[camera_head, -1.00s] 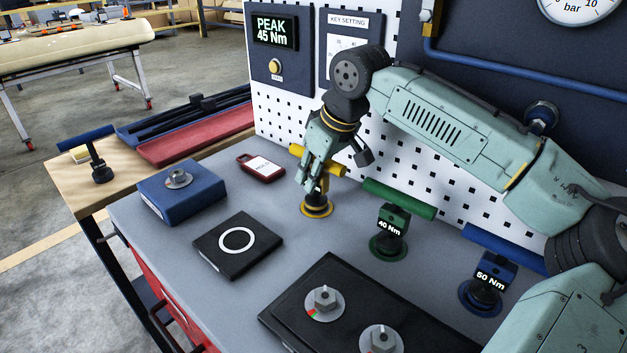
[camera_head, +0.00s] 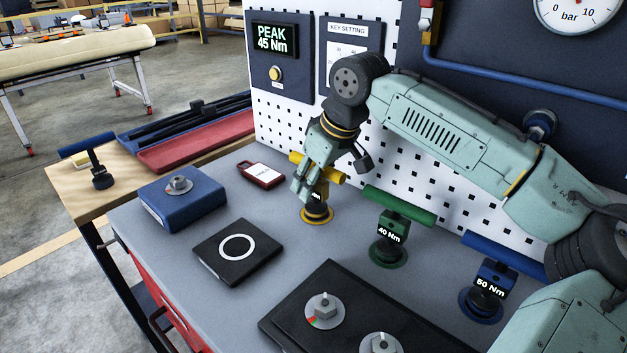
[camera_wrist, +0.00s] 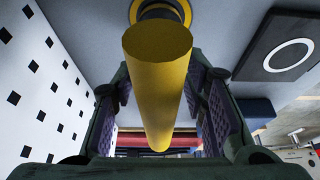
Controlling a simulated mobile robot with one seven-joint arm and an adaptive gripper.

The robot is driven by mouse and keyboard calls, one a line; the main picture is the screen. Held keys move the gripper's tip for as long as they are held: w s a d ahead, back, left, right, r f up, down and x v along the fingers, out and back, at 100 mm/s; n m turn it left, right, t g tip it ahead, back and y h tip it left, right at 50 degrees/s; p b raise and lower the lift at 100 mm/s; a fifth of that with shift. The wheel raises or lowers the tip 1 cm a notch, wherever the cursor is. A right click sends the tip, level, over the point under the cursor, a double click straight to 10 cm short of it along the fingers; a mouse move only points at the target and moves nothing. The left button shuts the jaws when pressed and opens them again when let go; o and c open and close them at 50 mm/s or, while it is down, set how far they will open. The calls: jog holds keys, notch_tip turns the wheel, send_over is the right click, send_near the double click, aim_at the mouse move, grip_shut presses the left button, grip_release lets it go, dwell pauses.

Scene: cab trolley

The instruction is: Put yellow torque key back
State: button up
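The yellow torque key (camera_head: 331,174) stands upright on the grey bench in its round yellow-ringed seat (camera_head: 317,217), with its bar handle across the top. My gripper (camera_head: 312,188) is at this handle, and its fingers partly hide the key's body. In the wrist view, the yellow handle (camera_wrist: 158,90) runs between the two fingers of my gripper (camera_wrist: 165,115). Gaps show on both sides of the handle, so the fingers are open around it. The key's contact with its seat is mostly hidden.
A green 40 Nm key (camera_head: 390,235) and a blue 50 Nm key (camera_head: 487,285) stand to the right. A red tag (camera_head: 261,174), blue block (camera_head: 182,198) and black pad (camera_head: 238,249) lie left. The perforated panel (camera_head: 290,125) is close behind.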

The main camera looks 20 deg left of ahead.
jog(key=b+v, duration=0.1)
jog(key=v, duration=1.1)
